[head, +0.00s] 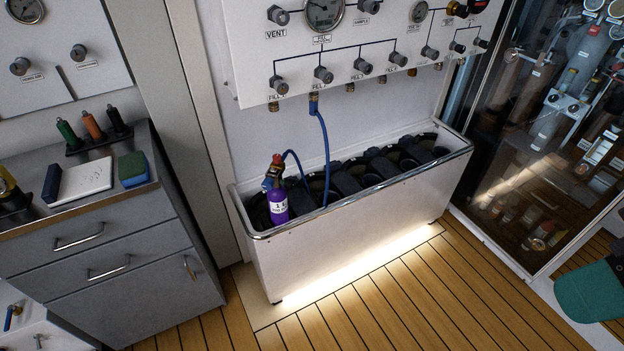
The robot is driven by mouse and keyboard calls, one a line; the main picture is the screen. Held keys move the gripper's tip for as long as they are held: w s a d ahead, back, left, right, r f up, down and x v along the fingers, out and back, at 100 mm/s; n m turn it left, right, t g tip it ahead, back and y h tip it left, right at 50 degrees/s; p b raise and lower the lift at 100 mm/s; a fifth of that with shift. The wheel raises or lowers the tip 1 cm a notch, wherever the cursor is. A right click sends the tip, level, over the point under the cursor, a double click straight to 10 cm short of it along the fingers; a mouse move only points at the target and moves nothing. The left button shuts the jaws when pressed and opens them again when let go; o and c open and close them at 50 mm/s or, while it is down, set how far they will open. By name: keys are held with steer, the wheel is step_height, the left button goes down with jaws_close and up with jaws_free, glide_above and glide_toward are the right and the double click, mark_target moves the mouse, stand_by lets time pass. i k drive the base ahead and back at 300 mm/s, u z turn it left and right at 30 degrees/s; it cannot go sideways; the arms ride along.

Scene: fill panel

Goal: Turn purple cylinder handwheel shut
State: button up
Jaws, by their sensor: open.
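The purple cylinder (278,207) stands upright at the left end of a white trough, with a white label on its front. Its valve (271,180) is at the top, with a small red-brown part (277,159) above it that may be the handwheel. The valve is too small to tell how far it is turned. A blue hose (327,150) hangs from a fitting under the fill panel (314,103), dips into the trough and loops up towards the cylinder valve. My gripper is not in view.
The white trough (350,232) has a metal rim and several dark wells. A grey drawer cabinet (110,250) stands left, with screwdrivers, a notepad and a sponge on top. A glass-fronted cabinet (540,130) is at right. The wooden floor (390,300) in front is clear.

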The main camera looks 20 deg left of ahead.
mark_target(287, 183)
steer(key=i, duration=1.2)
steer(key=u, duration=0.65)
